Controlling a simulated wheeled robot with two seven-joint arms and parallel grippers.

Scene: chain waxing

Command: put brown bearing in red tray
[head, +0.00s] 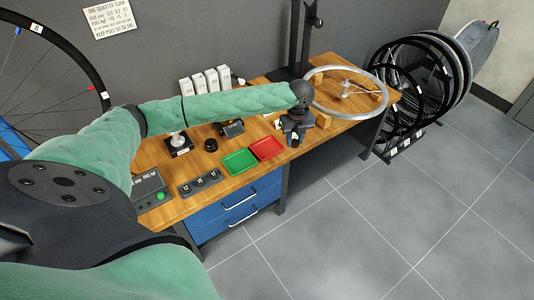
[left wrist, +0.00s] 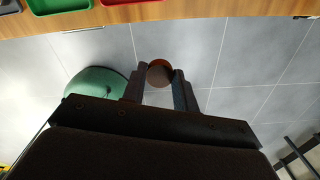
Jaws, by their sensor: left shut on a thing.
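The brown bearing (left wrist: 160,73) is held between the two fingertips of my left gripper (left wrist: 159,88) in the left wrist view. In the head view my left gripper (head: 295,137) hangs over the front edge of the workbench, right of the red tray; the bearing cannot be made out there. The red tray (head: 266,148) looks empty and lies on the bench beside a green tray (head: 239,161). A strip of the red tray (left wrist: 125,2) shows at the top of the left wrist view. My right gripper is not in view.
A wheel rim (head: 347,92) lies at the bench's right end. A numbered holder (head: 200,183) and a grey box (head: 150,188) are at the left. The floor in front is clear.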

